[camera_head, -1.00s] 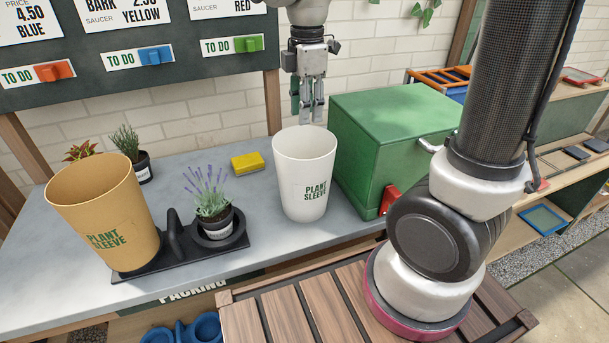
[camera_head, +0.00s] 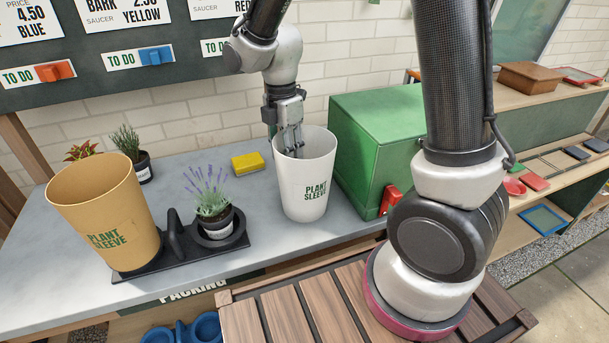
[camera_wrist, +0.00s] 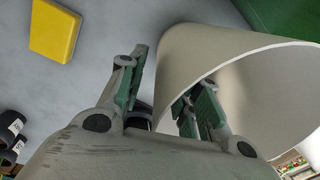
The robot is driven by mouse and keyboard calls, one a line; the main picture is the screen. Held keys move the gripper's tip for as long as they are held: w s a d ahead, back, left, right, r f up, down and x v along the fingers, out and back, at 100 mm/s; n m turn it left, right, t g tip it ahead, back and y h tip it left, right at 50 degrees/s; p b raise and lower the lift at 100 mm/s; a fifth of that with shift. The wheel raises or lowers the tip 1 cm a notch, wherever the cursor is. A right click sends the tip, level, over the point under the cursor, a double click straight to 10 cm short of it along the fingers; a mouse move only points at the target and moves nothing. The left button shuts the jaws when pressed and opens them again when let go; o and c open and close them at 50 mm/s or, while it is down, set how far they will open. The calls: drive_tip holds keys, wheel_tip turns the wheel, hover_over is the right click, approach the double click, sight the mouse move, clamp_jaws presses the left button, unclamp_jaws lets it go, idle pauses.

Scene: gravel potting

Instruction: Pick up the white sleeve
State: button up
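The white sleeve (camera_head: 306,186), marked PLANT SLEEVE, stands upright on the grey bench, left of the green box. In the wrist view its open rim and wall (camera_wrist: 258,90) fill the right side. My gripper (camera_head: 286,140) is at the sleeve's back left rim, pointing down. In the wrist view my gripper (camera_wrist: 165,95) has its fingers apart, one outside the sleeve and one inside the opening, with the wall between them. A gap shows beside the wall, so the fingers do not look closed on it.
A tan sleeve (camera_head: 97,215) stands at the left on a black holder (camera_head: 185,252), which also bears a potted lavender (camera_head: 213,205). A yellow sponge-like block (camera_head: 247,161) lies behind; it also shows in the wrist view (camera_wrist: 54,30). The green box (camera_head: 375,140) stands close on the right.

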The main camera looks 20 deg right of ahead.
clamp_jaws()
drive_tip(key=shift+r, duration=0.1)
